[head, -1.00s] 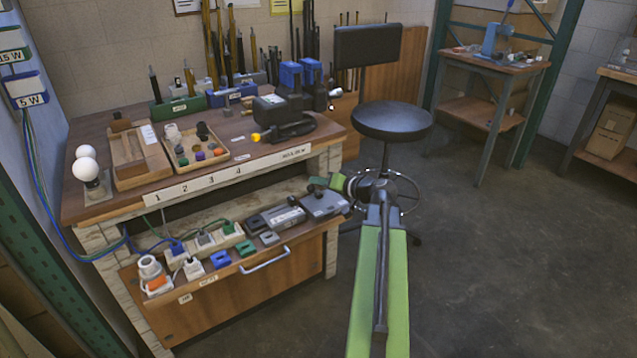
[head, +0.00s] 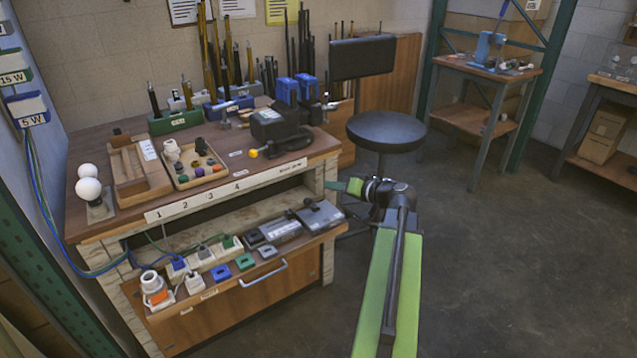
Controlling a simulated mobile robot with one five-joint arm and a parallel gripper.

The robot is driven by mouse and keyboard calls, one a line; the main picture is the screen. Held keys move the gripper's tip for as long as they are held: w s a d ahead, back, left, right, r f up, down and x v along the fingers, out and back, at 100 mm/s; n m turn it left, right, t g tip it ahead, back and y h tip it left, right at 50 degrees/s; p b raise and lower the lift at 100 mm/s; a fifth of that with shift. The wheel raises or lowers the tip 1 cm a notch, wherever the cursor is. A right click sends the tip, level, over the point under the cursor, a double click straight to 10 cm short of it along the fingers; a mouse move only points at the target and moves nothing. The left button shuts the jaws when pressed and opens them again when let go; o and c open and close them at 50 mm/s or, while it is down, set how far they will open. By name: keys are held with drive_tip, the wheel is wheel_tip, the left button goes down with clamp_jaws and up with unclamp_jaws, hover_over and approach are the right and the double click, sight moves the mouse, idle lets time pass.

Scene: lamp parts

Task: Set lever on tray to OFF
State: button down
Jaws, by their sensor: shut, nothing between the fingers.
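The pull-out tray (head: 232,294) below the bench top carries grey boxes at its right end. The rightmost dark grey box (head: 322,215) has a small dark lever-like part (head: 309,203) on top. Its setting is too small to read. Another grey box (head: 279,231) sits to its left. My gripper (head: 338,186) points left, just beyond and above the right end of the tray. It appears apart from the boxes. Its green fingers are small here, shut and empty.
Blue, green and grey blocks (head: 220,272), a power strip (head: 205,256) and a white-orange socket (head: 155,288) fill the tray's left. The bench top (head: 110,215) overhangs behind. A black stool (head: 386,130) stands behind my arm.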

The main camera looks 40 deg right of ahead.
drive_tip(key=p+v, duration=0.1)
drive_tip(key=v, duration=0.3)
drive_tip(key=shift+s, duration=0.2)
